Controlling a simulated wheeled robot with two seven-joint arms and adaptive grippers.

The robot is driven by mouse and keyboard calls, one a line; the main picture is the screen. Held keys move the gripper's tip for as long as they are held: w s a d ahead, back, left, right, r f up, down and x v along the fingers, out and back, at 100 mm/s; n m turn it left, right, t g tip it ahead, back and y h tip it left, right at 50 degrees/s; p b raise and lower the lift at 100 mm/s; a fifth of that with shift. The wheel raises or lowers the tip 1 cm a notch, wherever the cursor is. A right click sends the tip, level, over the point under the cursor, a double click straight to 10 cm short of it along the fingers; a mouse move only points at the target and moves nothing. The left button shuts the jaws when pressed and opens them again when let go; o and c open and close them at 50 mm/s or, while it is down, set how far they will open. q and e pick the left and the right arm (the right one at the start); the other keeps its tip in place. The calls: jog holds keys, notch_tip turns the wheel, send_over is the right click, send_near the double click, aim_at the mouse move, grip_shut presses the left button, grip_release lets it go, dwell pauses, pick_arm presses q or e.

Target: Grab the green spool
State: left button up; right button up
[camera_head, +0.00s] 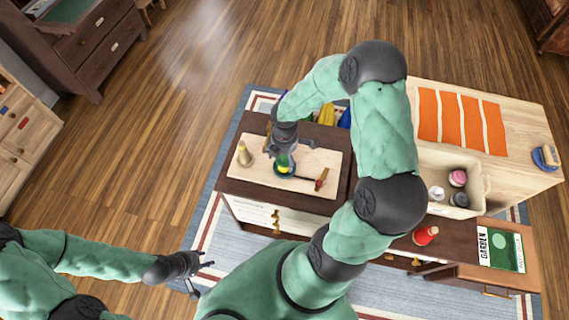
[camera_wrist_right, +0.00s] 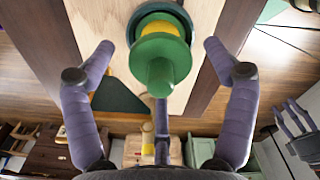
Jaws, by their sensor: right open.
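The green spool (camera_head: 283,170) sits on a light wooden board (camera_head: 310,160) on the dark cabinet top. It also shows in the right wrist view (camera_wrist_right: 160,58), end-on, with a darker round thing behind it. My right gripper (camera_head: 290,147) is over the spool from above, partly covering it in the head view. My left gripper (camera_head: 200,277) is open and empty, low over the floor and rug, away from the cabinet.
On the board, a cream bottle-like thing (camera_head: 244,153) stands left of the spool and a red-and-dark tool (camera_head: 321,181) lies right. A cream bin (camera_head: 482,187) with small items, a red spool-like thing (camera_head: 427,235) and a garden book (camera_head: 500,247) are farther right.

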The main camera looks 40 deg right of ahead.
notch_tip(320, 180, down, 2)
jog(key=shift+f, duration=0.25)
jog(key=shift+r, duration=0.1)
jog(key=c, duration=1.3)
